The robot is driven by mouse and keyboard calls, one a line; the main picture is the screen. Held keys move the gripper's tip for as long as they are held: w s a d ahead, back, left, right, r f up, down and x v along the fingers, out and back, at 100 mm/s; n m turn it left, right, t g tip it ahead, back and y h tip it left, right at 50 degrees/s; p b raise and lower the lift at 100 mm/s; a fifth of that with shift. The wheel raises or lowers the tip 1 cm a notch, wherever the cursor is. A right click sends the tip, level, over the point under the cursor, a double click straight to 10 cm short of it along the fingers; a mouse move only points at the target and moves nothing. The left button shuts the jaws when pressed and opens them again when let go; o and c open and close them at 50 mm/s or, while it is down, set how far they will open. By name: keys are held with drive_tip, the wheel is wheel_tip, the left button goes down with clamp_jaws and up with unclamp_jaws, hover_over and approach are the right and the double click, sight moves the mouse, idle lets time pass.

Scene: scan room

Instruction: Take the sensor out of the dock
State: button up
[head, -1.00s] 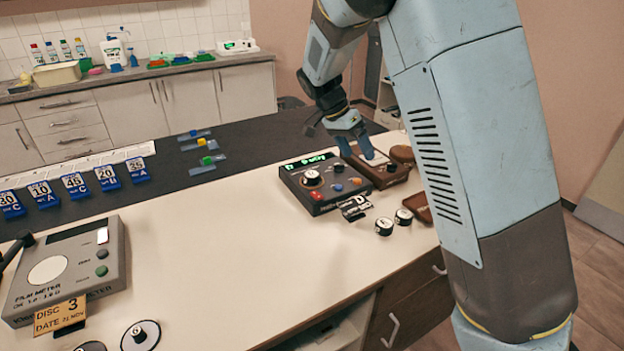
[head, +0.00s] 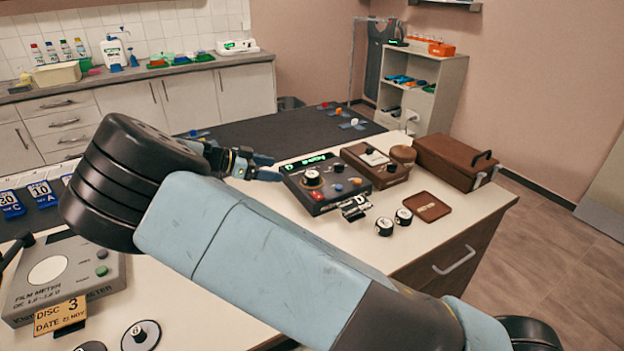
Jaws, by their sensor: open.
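A small brown wooden box (head: 361,179) on the white table, right of the dark control unit, looks like the dock. A pale flat piece (head: 374,157) lies in its top, and a small dark knob shows beside it. I cannot tell for sure whether the pale piece is the sensor. My gripper (head: 272,168) is open, with blue fingers pointing right. It is at the left side of the control unit, apart from the brown box. I see nothing between the fingers, though they are small in view.
The dark control unit (head: 325,183) with knobs and a green display stands between my gripper and the brown box. Two round knobs, a shallow brown tray (head: 426,207) and a brown case (head: 455,162) are nearby. A grey film meter (head: 60,275) is at the left. My arm hides the table's middle.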

approach(310, 174)
drive_tip(key=x, duration=0.4)
drive_tip(key=shift+s, duration=0.4)
drive_tip(key=shift+w+x, duration=0.15)
drive_tip(key=shift+x, duration=1.25)
drive_tip(key=shift+w+x, duration=0.15)
drive_tip(key=shift+x, duration=1.2)
drive_tip(key=shift+a, duration=0.15)
drive_tip(key=shift+c, duration=0.4)
drive_tip(key=shift+r, duration=0.1)
drive_tip(key=c, duration=1.1)
